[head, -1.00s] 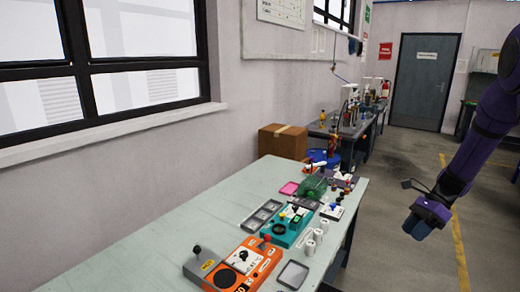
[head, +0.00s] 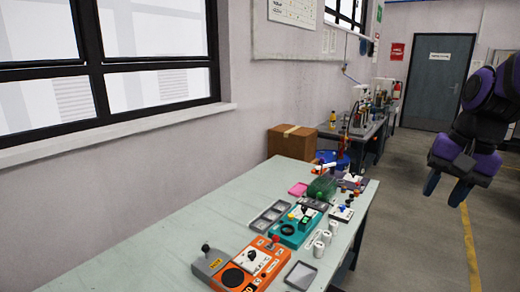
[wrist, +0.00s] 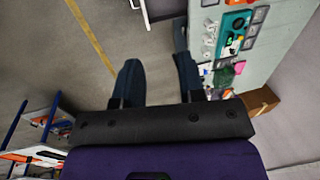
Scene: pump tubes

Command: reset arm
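My arm is purple and black and hangs at the right of the head view. My gripper (head: 446,192) is to the right of the workbench, over the floor and clear of everything. Its two dark fingers stand apart with nothing between them. In the wrist view the gripper (wrist: 155,75) also shows open and empty, with grey floor behind it. The workbench (head: 150,245) carries an orange pump unit (head: 250,265) and a teal pump unit (head: 297,228).
White cylinders (head: 321,243), grey trays (head: 300,276) and a green part (head: 322,187) are on the bench. A cardboard box (head: 292,141) stands behind its far end. A second bench (head: 352,131) is farther back. The floor right of the bench is open.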

